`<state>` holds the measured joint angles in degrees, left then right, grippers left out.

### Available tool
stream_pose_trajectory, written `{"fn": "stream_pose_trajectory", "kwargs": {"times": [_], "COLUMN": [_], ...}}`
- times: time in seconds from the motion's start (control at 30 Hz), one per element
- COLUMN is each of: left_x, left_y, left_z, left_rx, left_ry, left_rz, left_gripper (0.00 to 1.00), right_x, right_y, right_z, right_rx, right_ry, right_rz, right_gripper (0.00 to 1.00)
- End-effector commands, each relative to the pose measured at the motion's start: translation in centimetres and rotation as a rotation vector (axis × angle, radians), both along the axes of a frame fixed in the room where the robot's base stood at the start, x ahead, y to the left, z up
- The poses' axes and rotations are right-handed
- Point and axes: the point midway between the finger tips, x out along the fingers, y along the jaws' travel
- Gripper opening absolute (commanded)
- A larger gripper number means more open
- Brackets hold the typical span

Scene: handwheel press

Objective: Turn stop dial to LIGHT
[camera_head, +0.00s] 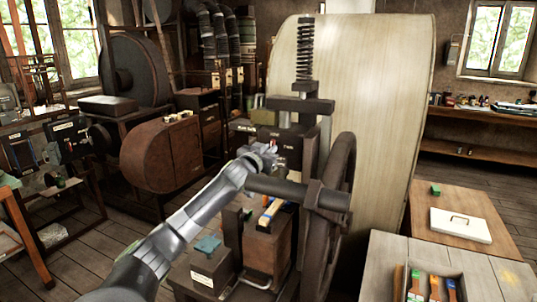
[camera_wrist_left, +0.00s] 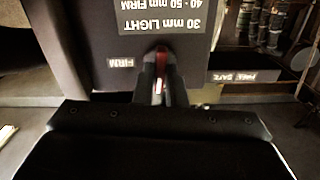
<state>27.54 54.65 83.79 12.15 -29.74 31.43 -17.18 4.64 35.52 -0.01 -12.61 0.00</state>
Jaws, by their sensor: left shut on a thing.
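My left gripper (camera_head: 262,157) reaches in from the left to the front of the dark press (camera_head: 300,105), just under a small panel (camera_head: 280,136). In the left wrist view the gripper (camera_wrist_left: 160,72) is shut on a small part with a red and white mark (camera_wrist_left: 158,87), which looks like the stop dial; the fingers hide most of it. Above it is an upside-down plate (camera_wrist_left: 168,14) reading "30 mm LIGHT, 40-50 mm FIRM". A FIRM label (camera_wrist_left: 121,62) sits left of the fingers. The LIGHT position's own label cannot be made out. My right gripper is not in view.
A large handwheel (camera_head: 338,190) and a thick horizontal bar (camera_head: 290,189) stand close right of and below my gripper.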

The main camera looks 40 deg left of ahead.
Motion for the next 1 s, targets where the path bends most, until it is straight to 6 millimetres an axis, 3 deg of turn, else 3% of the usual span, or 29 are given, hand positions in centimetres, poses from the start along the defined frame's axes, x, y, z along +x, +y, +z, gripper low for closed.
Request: {"fn": "stream_pose_trajectory", "kwargs": {"times": [0.3, 0.83, 0.87, 1.0], "left_x": [-0.02, -0.01, -0.01, -0.01], "left_y": [0.00, -0.01, 0.00, -0.01], "left_z": [-0.30, -0.31, -0.31, -0.22], "left_rx": [-0.107, -0.129, -0.129, -0.126], "left_ry": [-0.030, -0.035, -0.035, -0.036], "left_rz": [0.000, 0.001, 0.001, 0.000], "left_gripper": [0.00, 0.00, 0.15, 0.33], "right_x": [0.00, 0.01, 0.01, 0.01], "right_y": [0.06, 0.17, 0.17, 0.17], "right_z": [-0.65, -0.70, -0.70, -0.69], "right_rx": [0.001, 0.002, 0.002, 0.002], "right_ry": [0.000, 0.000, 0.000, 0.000], "right_rz": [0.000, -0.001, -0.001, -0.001], "right_gripper": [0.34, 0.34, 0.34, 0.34]}}
